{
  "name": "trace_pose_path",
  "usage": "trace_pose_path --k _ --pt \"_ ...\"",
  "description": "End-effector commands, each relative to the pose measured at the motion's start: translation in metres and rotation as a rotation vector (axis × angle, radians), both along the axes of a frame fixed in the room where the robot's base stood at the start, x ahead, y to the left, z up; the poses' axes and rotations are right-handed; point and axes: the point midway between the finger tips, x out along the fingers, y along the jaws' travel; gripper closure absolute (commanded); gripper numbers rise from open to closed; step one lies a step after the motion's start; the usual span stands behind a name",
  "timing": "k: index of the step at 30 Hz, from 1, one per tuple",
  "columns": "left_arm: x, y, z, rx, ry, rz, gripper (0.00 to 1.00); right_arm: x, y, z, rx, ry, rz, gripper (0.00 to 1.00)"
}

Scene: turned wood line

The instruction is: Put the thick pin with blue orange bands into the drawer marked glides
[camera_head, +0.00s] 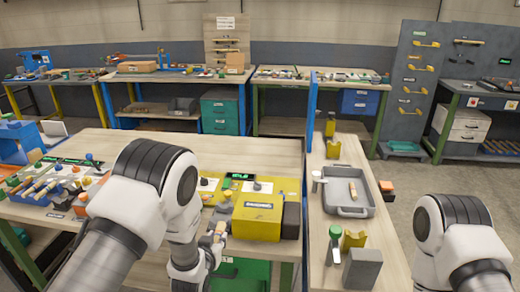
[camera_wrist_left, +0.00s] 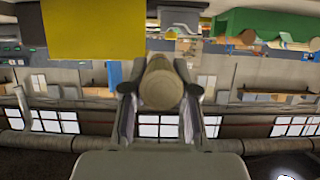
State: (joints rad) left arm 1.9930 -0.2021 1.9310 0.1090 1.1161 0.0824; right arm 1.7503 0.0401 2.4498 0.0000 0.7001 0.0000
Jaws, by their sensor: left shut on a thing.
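My left gripper (camera_head: 216,236) is at the front edge of the near workbench, just left of a yellow box. In the left wrist view my gripper (camera_wrist_left: 160,95) is shut on a thick pale wooden pin (camera_wrist_left: 161,88), seen nearly end-on between the fingers. Its blue and orange bands cannot be made out. A green drawer unit (camera_head: 245,272) shows below the bench front, under the gripper. I cannot read a glides mark on any drawer. My right arm shows at the right edge, but its gripper is out of view.
The yellow box (camera_head: 257,217) stands close beside the left gripper; it also fills the upper left of the left wrist view (camera_wrist_left: 93,30). Several small parts crowd the bench's left end. A grey tray (camera_head: 346,208) sits on the side bench. The bench's back middle is clear.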

Motion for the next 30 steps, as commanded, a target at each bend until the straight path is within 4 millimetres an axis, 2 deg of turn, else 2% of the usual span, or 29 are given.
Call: trace_pose_path --k 4,8,12,15,19,23,26,30 --pt "-0.028 -0.003 -0.034 0.002 0.011 -0.010 1.00 0.000 0.000 -0.011 0.000 0.000 0.000 0.60" --pt "-0.078 0.002 -0.057 0.003 0.013 -0.003 1.00 0.000 0.000 -0.020 0.000 0.000 0.000 0.60" --pt "-0.126 0.012 -0.054 0.003 0.006 0.019 1.00 0.000 0.000 -0.024 0.000 0.001 0.000 0.60" --pt "-0.142 0.017 -0.040 0.002 0.002 0.034 1.00 0.000 0.000 -0.023 0.000 0.001 0.000 0.60" --pt "-0.143 0.019 -0.029 0.000 0.000 0.042 1.00 0.000 0.000 -0.023 0.000 0.000 0.000 0.60" --pt "-0.142 0.018 -0.040 -0.001 0.002 0.037 1.00 0.000 0.000 -0.023 0.000 0.001 0.000 0.60" --pt "-0.124 0.012 -0.050 -0.001 -0.003 0.023 1.00 0.000 0.000 -0.021 0.000 0.001 0.000 0.60" --pt "-0.077 0.003 -0.045 -0.001 -0.008 0.003 1.00 0.000 0.000 -0.013 0.000 0.001 0.000 0.60"
